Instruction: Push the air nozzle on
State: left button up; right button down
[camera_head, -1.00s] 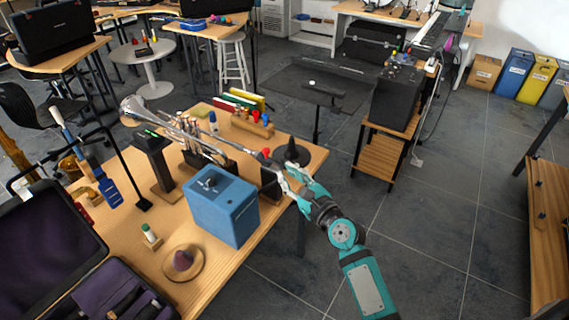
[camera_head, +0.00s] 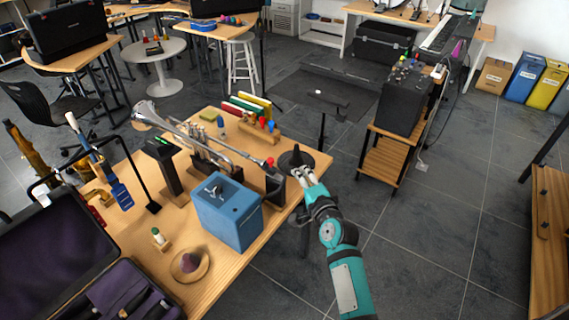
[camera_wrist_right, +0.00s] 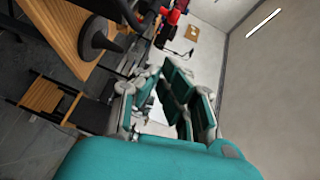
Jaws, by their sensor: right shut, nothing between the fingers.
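A silver trumpet (camera_head: 215,140) lies across a stand on the wooden table, bell to the left. A small red tip (camera_head: 270,162), which may be the air nozzle, shows at its right end beside a dark upright block (camera_head: 275,187). I cannot tell whether the tip is seated. A red piece also shows in the right wrist view (camera_wrist_right: 173,17), beyond the fingers. My right gripper (camera_head: 305,173) is shut and empty at the table's right edge, right of the red tip and apart from it. Its fingers show in the wrist view (camera_wrist_right: 165,105). My left gripper is not in view.
A black cone on a round base (camera_head: 296,157) stands at the table corner, close behind my right gripper. A blue box (camera_head: 228,212) stands in front of the trumpet. A wooden block with coloured pieces (camera_head: 256,130) is behind. Open floor lies right of the table.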

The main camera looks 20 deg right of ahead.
aim_at(271, 166)
jog(key=w+a+f+p, duration=0.1)
jog(key=w+a, duration=0.2)
jog(key=w, duration=0.3)
jog(key=shift+w, duration=0.15)
jog(key=shift+f, duration=0.1)
